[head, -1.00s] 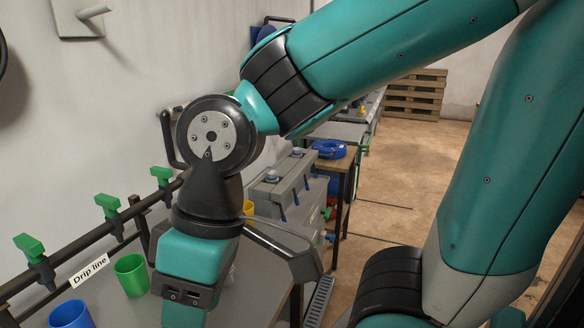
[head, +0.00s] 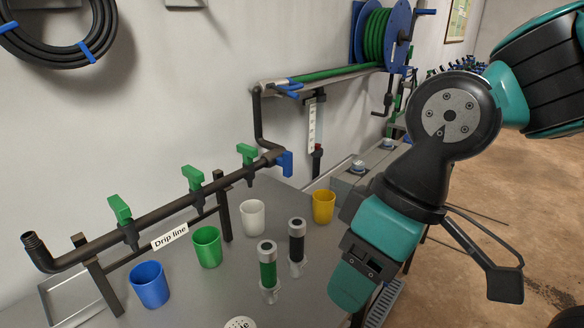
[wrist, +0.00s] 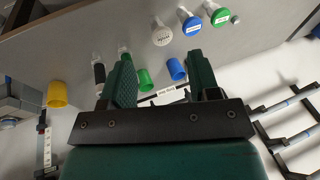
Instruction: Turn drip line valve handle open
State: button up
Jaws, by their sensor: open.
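A dark manifold pipe (head: 155,218) runs along the wall side of a grey table. It carries green valve handles at the left (head: 120,209), middle (head: 193,178) and right (head: 246,154), and a blue handle (head: 285,163) at its right end. A white "Drip line" label (head: 169,237) hangs below the pipe, between the left and middle handles. My gripper (wrist: 161,75) is open and empty; in the head view it (head: 350,288) is over the table's right side, apart from the valves. In the wrist view, the label (wrist: 167,91) shows between the fingers; the handles are hard to make out.
Blue (head: 150,285), green (head: 206,247), white (head: 252,217) and yellow (head: 323,207) cups stand on the table (head: 205,300). Two clear tubes with green (head: 267,268) and black (head: 296,242) contents stand nearer my gripper. A metal tray (head: 62,300) lies at left.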

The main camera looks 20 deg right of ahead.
aim_at(286, 162)
jog(key=k, duration=1.25)
jog(key=z, duration=0.8)
jog(key=i, duration=1.15)
jog(key=u, duration=0.45)
jog(key=i, duration=0.75)
jog(key=u, duration=0.3)
